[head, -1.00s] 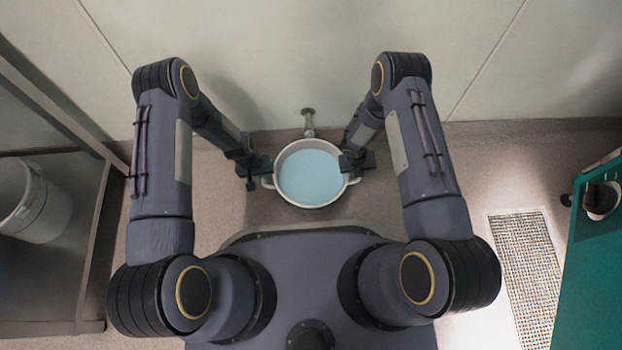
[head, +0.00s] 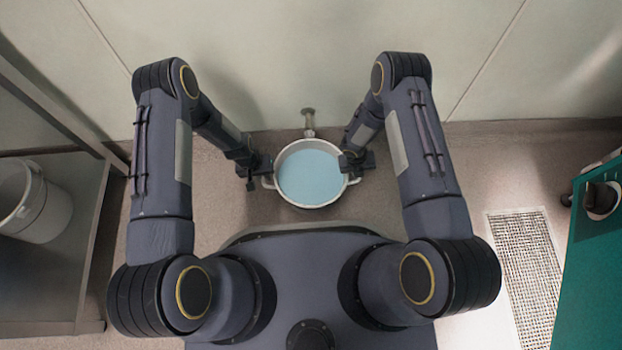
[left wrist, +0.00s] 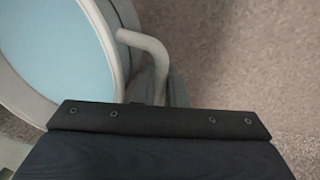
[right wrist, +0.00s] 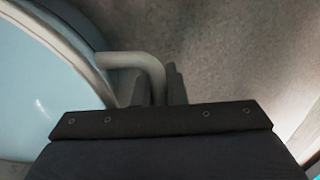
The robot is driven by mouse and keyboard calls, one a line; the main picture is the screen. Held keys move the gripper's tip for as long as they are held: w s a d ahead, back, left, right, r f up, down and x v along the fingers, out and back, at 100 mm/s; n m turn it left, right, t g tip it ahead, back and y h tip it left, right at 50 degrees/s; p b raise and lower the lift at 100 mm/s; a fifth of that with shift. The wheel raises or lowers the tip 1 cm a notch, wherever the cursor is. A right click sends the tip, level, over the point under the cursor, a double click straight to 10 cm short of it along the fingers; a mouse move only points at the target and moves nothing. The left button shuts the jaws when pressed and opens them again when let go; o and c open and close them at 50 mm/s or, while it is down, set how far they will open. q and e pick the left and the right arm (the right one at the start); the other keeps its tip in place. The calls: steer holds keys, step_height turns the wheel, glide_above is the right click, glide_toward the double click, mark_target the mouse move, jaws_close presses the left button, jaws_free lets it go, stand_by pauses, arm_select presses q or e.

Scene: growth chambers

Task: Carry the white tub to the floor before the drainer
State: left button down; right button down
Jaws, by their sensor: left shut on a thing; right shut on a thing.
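The white tub (head: 346,188) is round, with pale blue liquid in it and a handle on each side. It is in front of my body in the head view, below a wall tap. My left gripper (head: 264,172) is shut on the tub's left handle; that handle also shows in the left wrist view (left wrist: 152,45). My right gripper (head: 350,168) is shut on the right handle, which shows in the right wrist view (right wrist: 140,62). The tub looks level. I cannot tell how high it is above the floor. No drainer can be made out for sure.
A wall tap (head: 308,120) is behind the tub. A metal shelf (head: 75,265) with a white bucket (head: 45,212) stands at left. A floor grate (head: 525,270) lies at right, beside a teal cabinet (head: 595,270). Floor between tub and grate looks clear.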

arm_select(q)
steer(key=shift+r, duration=0.2)
arm_select(e)
steer(key=shift+r, duration=0.2)
